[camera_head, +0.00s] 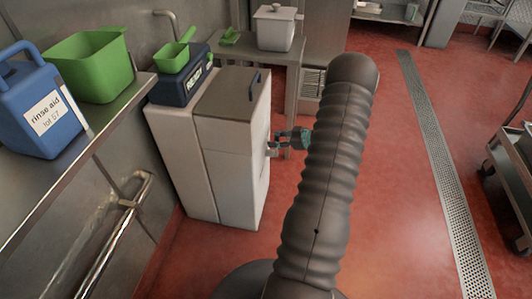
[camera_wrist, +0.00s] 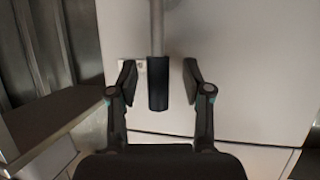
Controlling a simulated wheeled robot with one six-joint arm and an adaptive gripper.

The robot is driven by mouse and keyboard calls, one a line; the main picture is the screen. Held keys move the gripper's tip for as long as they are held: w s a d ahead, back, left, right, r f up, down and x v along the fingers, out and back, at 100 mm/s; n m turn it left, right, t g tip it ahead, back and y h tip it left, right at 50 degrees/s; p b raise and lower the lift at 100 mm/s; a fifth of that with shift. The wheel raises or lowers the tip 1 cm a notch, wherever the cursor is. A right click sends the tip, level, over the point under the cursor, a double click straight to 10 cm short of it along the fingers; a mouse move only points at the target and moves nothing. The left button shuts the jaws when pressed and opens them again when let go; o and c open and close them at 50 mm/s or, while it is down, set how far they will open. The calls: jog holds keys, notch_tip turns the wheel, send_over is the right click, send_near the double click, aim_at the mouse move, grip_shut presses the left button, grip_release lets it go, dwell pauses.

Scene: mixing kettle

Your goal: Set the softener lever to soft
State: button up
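The softener lever (camera_wrist: 158,84) shows in the wrist view as a grey rod with a black grip at its lower end, hanging straight down in front of a pale panel. My gripper (camera_wrist: 160,76) is open, one finger on each side of the black grip. A gap shows between each finger and the grip; depth to it is hard to tell. In the head view my gripper (camera_head: 280,141) is at the right-hand face of the white cabinet (camera_head: 231,155), partly behind my arm. The lever is not clear there. A small pale plate sits behind the left finger, unreadable.
A blue rinse aid jug (camera_head: 40,105) and a green tub (camera_head: 90,64) stand on the left steel counter (camera_head: 70,150). Red floor (camera_head: 400,200) lies open to the right, with a drain grate (camera_head: 440,160).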

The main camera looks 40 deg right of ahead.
jog(key=v, duration=0.7)
dwell(0.3)
dwell(0.4)
